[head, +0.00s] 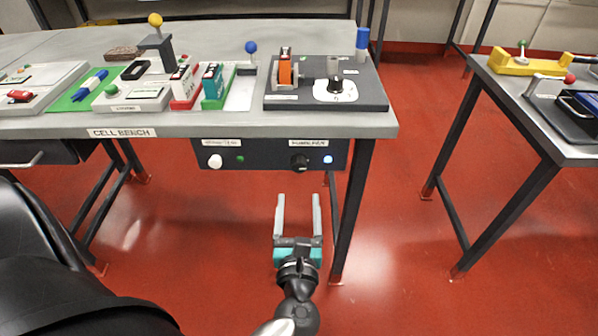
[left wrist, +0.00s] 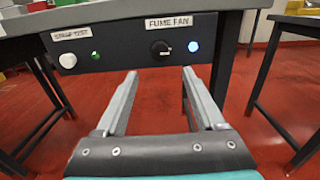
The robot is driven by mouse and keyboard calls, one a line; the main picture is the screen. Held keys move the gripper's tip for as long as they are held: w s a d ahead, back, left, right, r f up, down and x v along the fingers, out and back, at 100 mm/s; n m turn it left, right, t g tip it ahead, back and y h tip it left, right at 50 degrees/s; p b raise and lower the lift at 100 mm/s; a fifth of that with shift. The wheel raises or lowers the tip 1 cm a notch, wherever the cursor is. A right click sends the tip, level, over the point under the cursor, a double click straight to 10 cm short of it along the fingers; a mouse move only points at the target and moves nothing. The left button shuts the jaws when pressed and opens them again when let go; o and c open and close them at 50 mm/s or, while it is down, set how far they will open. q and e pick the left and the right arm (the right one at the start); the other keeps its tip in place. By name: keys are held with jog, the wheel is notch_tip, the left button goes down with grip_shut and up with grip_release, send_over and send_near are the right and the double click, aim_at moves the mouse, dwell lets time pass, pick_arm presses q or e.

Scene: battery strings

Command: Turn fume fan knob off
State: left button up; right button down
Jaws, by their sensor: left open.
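The fume fan knob (head: 299,162) is a black round knob on the dark panel under the bench's front edge. It also shows in the left wrist view (left wrist: 160,49), below the FUME FAN label (left wrist: 173,23). A blue-white lamp (head: 328,159) glows just right of it. My left gripper (head: 298,197) is open and empty, below and in front of the panel, with its fingers pointing at it. In the left wrist view the knob lies ahead, between and beyond the two fingertips, apart from them. My right gripper is not in view.
A white knob (head: 215,161) and a green lamp (head: 240,159) sit left on the same panel. The cell bench (head: 190,124) overhangs above, carrying trays and a dark board (head: 375,97). A bench leg (head: 352,215) stands right of my gripper. The red floor below is open.

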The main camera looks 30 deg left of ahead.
aim_at(299, 170)
pick_arm(q)
jog(key=x, duration=0.9)
jog(key=shift+w+a, duration=0.15)
jog(key=shift+w, duration=0.2)
grip_shut()
